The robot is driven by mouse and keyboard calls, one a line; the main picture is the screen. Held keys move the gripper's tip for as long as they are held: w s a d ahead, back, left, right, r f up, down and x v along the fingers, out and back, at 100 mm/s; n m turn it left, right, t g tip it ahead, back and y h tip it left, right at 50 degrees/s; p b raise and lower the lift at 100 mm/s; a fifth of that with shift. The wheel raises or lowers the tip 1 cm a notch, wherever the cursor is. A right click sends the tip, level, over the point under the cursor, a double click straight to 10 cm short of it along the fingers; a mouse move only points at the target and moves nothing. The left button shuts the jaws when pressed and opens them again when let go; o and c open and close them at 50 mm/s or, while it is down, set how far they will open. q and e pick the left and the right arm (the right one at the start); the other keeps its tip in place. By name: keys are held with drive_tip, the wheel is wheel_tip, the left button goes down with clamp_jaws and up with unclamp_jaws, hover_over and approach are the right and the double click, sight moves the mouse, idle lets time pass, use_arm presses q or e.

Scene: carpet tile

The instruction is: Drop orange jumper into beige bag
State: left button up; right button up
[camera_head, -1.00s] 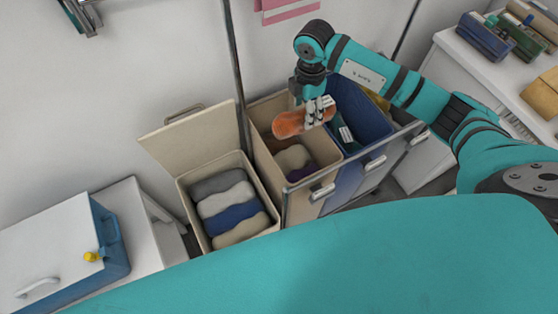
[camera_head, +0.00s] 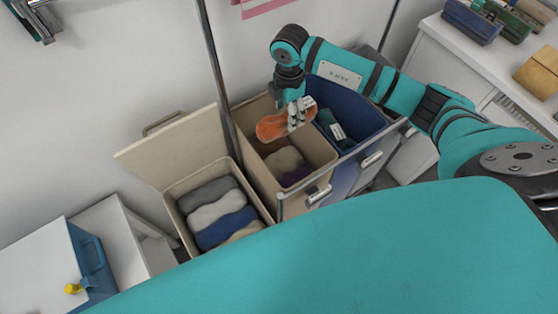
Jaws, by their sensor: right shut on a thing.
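The orange jumper (camera_head: 270,127) is a rolled bundle held by my right gripper (camera_head: 297,116), whose fingers are shut on its right end. It hangs above the beige bag (camera_head: 249,136), an upright open bag in a metal frame. Inside the bag lie a beige-grey bundle (camera_head: 285,159) and a dark purple one (camera_head: 296,176). The jumper and gripper hide part of the bag's opening. My left gripper is not in view.
A blue bag (camera_head: 354,95) with dark cloth inside adjoins the beige bag on the right. A lidded beige hamper (camera_head: 170,206) of folded cloths stands on the left. A metal pole (camera_head: 213,59) rises behind. A blue box (camera_head: 91,264) is at lower left.

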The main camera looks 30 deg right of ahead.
drive_tip(key=shift+f, duration=0.1)
drive_tip(key=o, duration=1.5)
wheel_tip(320, 180, up, 12)
